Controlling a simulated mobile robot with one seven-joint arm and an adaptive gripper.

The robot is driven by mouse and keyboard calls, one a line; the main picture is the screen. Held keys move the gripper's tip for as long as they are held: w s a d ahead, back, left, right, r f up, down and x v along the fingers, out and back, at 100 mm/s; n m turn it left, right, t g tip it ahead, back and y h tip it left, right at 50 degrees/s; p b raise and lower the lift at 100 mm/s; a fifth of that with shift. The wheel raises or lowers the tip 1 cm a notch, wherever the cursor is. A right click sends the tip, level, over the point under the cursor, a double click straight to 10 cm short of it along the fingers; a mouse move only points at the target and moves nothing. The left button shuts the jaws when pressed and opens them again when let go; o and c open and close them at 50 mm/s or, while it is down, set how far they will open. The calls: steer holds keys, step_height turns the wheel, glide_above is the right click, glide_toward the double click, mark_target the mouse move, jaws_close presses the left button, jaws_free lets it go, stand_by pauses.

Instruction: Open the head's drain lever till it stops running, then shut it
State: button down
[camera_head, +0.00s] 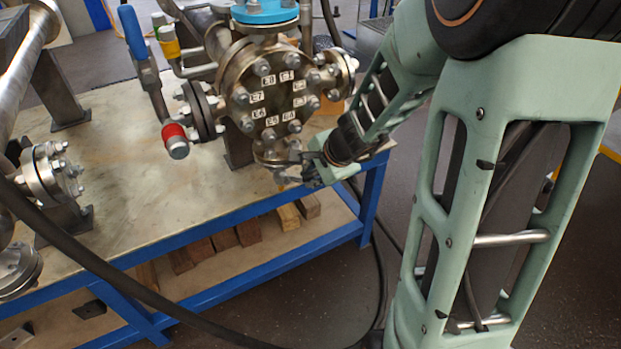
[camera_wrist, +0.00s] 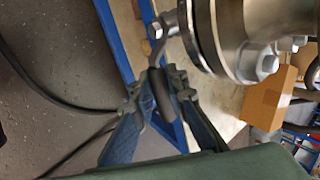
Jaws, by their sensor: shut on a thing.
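The vessel head (camera_head: 275,95) is a round steel flange with bolts and numbered tags, above the bench. A small drain fitting (camera_head: 272,153) sits at its lower edge. My gripper (camera_head: 300,170) is beside this fitting. In the wrist view my gripper (camera_wrist: 155,92) is shut on the black grip of the drain lever (camera_wrist: 161,97), which lies between the fingertips. The lever's metal end meets a bolt by the steel flange (camera_wrist: 222,30). The drain outlet is mostly hidden by my gripper in the head view; I cannot tell whether liquid runs.
The bench top (camera_head: 120,165) has a blue frame (camera_head: 200,222), with wooden blocks (camera_head: 222,239) on the shelf below. A blue-handled lever (camera_head: 132,32) and a red-capped fitting (camera_head: 175,140) stand left of the head. A dark hose (camera_head: 95,262) crosses the front. Another flanged vessel (camera_head: 50,172) is at left.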

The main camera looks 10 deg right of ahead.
steer(key=shift+d, duration=0.15)
steer(key=c, duration=1.9)
jaws_free()
steer(key=shift+r, duration=0.15)
steer(key=v, duration=0.7)
steer(key=shift+r, duration=0.15)
steer(key=shift+s, duration=0.15)
